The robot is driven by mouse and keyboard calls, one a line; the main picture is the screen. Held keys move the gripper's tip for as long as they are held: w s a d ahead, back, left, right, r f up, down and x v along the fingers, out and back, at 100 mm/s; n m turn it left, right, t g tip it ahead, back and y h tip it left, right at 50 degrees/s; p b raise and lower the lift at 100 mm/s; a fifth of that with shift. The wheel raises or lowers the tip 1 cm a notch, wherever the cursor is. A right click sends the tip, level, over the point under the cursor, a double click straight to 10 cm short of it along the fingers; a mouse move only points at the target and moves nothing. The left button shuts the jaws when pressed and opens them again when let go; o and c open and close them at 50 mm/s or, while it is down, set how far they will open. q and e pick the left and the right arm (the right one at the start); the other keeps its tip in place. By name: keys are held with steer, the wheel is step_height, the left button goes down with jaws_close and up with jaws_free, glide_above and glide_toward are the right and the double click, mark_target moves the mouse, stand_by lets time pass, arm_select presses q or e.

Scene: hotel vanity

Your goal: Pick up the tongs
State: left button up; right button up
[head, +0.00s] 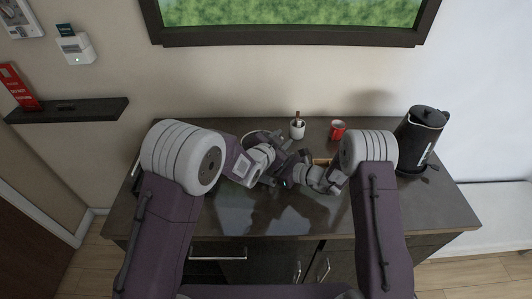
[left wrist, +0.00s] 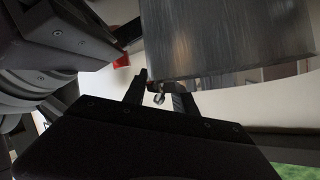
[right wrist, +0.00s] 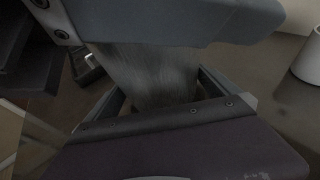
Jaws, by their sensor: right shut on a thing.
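The tongs are not clearly distinguishable in any view. A small shiny metallic piece (left wrist: 158,98) shows between my left gripper's fingers in the left wrist view; I cannot tell whether it is part of them. My left gripper (left wrist: 160,92) is open, its fingers apart close to a brushed dark metal container (left wrist: 228,40). My right gripper (right wrist: 160,95) is shut on a brushed grey metal thing (right wrist: 150,75), which looks like the same container. In the head view both grippers meet over the middle of the counter, and the arms hide most of what lies between them.
A white cup (head: 297,131) with a brown-handled item and a red can (head: 338,129) stand at the counter's back. A black kettle (head: 422,135) stands at the right. The dark counter's front (head: 290,222) is clear. A wall shelf (head: 75,110) is at the left.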

arm_select(q)
steer(key=shift+w+d+f, duration=0.2)
steer(key=shift+w, duration=0.25)
steer(key=shift+s, duration=0.1)
jaws_close()
steer(key=shift+s+f, duration=0.1)
steer(key=shift+f, duration=0.05)
stand_by(0.8)
